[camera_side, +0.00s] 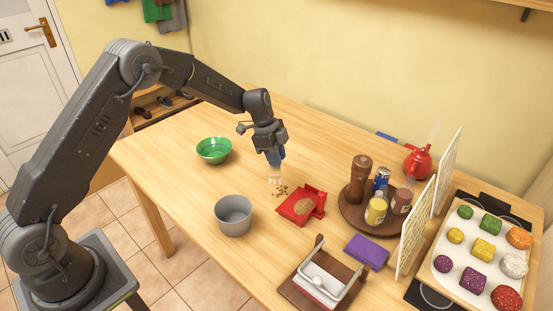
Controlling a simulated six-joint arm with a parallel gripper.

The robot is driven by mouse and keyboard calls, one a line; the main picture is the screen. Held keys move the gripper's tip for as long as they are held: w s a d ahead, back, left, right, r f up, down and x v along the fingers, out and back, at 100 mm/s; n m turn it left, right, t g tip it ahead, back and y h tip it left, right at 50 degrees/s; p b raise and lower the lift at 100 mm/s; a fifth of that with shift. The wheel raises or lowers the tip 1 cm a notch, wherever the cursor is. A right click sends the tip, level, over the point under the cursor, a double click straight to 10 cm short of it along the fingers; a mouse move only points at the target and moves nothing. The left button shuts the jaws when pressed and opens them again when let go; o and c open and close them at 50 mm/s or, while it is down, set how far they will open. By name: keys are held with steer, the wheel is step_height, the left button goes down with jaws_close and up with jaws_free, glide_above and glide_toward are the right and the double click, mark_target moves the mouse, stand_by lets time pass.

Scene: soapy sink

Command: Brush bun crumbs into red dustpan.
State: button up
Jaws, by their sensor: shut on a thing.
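My gripper (273,150) is shut on a brush (275,174) with a blue handle and pale bristles, pointing down at the table. Brown crumbs (282,190) lie on the wood just beside and below the bristle end. Whether the bristles touch the table I cannot tell. The red dustpan (295,214) lies flat to the right of the crumbs and nearer the camera. A brown heap rests in the dustpan.
A grey bowl (234,225) stands left of the dustpan and a green bowl (204,146) farther back. A round tray (346,213) with bottles and a purple block (366,251) are to the right.

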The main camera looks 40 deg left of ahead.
stand_by(0.5)
steer(key=shift+w+a+f+m+g, duration=0.15)
steer(key=shift+w+a+m+g, duration=0.1)
steer(key=shift+m, duration=0.3)
steer(key=shift+w+a+f+m+g, duration=0.15)
steer(key=shift+a+m, duration=0.1)
steer(key=shift+m, duration=0.3)
steer(key=m, duration=0.1)
steer(key=a+m, duration=0.1)
steer(key=m, duration=0.1)
steer(key=shift+w+a+f+g, duration=0.15)
steer(key=shift+w+f+g, duration=0.1)
steer(key=shift+f+g, duration=0.15)
steer(key=shift+f, duration=2.3)
steer(key=shift+r, duration=0.1)
